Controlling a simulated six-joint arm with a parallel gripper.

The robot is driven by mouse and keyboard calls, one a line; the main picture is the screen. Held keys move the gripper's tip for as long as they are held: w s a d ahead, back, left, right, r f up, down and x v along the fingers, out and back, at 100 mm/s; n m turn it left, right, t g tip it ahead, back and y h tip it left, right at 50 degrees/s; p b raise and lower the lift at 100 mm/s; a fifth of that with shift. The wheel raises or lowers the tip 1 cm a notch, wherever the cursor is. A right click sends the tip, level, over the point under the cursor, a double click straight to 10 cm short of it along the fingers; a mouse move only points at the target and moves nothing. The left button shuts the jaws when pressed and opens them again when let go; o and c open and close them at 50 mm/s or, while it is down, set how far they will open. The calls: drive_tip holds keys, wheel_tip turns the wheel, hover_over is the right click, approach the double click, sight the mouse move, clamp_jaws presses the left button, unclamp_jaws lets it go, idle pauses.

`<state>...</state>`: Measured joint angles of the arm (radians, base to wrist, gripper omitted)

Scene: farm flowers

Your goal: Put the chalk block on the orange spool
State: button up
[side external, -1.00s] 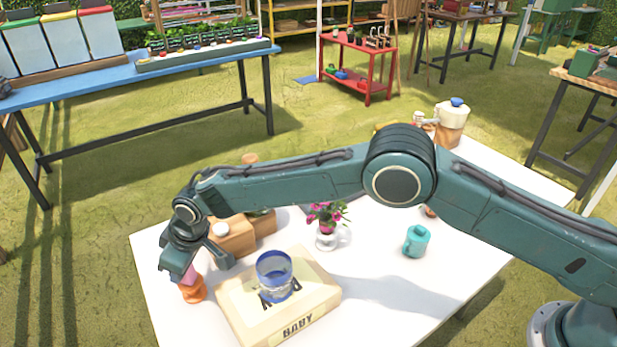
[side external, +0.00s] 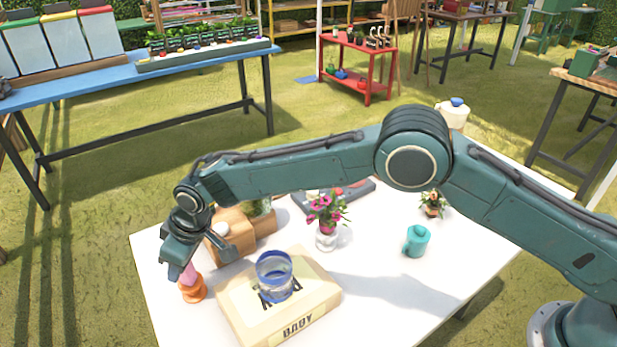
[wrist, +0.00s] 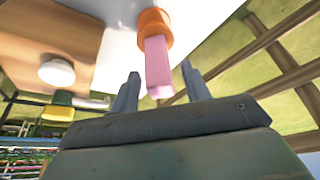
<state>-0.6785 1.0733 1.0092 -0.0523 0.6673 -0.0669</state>
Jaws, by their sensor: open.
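The pink chalk block (side external: 188,273) stands on the orange spool (side external: 193,290) at the table's left front corner. In the wrist view the block (wrist: 157,66) rests on end against the spool's (wrist: 154,26) top face, roughly upright. My gripper (side external: 183,267) is just above the block and hides its upper part in the side view. In the wrist view my gripper (wrist: 160,72) is open, with one finger on each side of the block and a visible gap to both. The block's far side is hidden.
A cream box (side external: 312,305) with a blue-rimmed glass (side external: 274,277) on it lies right of the spool. A wooden box (side external: 232,234) stands behind. A flower pot (side external: 326,238) and a teal mug (side external: 416,242) stand further right. The table's (side external: 375,300) front right is clear.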

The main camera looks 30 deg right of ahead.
drive_tip(key=v, duration=0.9)
drive_tip(key=shift+r, duration=0.2)
drive_tip(key=shift+s, duration=0.1)
drive_tip(key=shift+d, duration=0.1)
drive_tip(key=s+d+r+m, duration=0.1)
drive_tip(key=s+d+r, duration=0.2)
drive_tip(key=d+r, duration=0.45)
drive_tip(key=s+d+r+m+t+h, duration=0.1)
drive_tip(key=s+d+r+m, duration=0.3)
drive_tip(key=d, duration=0.6)
drive_tip(key=s+d+r+n, duration=0.1)
drive_tip(key=s+d+r, duration=0.2)
drive_tip(key=d+r, duration=0.5)
drive_tip(key=s+d+f+m+h, duration=0.1)
drive_tip(key=s+d+m, duration=0.1)
drive_tip(key=s+d, duration=0.6)
drive_tip(key=s+d+f+m+t+h, duration=0.1)
drive_tip(key=s+d+f+m, duration=0.1)
drive_tip(key=s+d, duration=0.6)
drive_tip(key=s+m, duration=0.1)
drive_tip(key=s, duration=0.6)
drive_tip(key=shift+s+d+f, duration=0.2)
drive_tip(key=shift+d, duration=0.15)
